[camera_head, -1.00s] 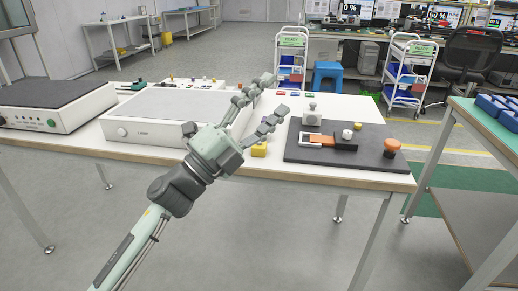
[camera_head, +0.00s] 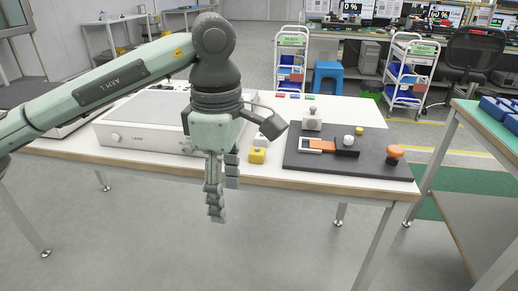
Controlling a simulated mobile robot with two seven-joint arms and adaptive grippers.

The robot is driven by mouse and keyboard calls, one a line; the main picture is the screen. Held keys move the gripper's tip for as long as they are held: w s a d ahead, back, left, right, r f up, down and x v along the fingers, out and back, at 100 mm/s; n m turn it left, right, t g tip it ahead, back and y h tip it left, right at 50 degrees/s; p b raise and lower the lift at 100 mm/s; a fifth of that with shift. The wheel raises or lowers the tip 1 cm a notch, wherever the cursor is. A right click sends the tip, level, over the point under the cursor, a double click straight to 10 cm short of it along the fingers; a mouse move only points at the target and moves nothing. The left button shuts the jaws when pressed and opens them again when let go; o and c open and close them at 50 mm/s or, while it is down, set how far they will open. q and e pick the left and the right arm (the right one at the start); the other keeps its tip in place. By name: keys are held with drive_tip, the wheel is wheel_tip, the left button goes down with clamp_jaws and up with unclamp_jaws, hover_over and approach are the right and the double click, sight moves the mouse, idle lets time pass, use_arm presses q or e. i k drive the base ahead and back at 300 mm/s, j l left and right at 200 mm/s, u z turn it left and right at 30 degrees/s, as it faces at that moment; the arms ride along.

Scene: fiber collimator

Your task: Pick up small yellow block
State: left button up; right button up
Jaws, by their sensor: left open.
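The small yellow block (camera_head: 257,156) sits on the white table near its front edge, just left of the dark board. A pale piece shows directly above or behind it; I cannot tell whether it touches. My left gripper (camera_head: 223,196) hangs with its fingers pointing down, to the left of the block and nearer to the camera. It is open, with nothing seen between its fingers, and it appears apart from the block. My right gripper is out of view.
A dark board (camera_head: 300,157) with a grey fixture, an orange-and-black part and an orange knob (camera_head: 395,151) lies to the right. A white lamp box (camera_head: 125,137) stands to the left, partly behind my arm. The white table's front edge (camera_head: 330,189) runs below.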

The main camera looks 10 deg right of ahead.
sight(257, 154)
drive_tip(key=i+l, duration=0.2)
drive_tip(key=i, duration=0.2)
drive_tip(key=i+l, duration=0.2)
drive_tip(key=i, duration=0.25)
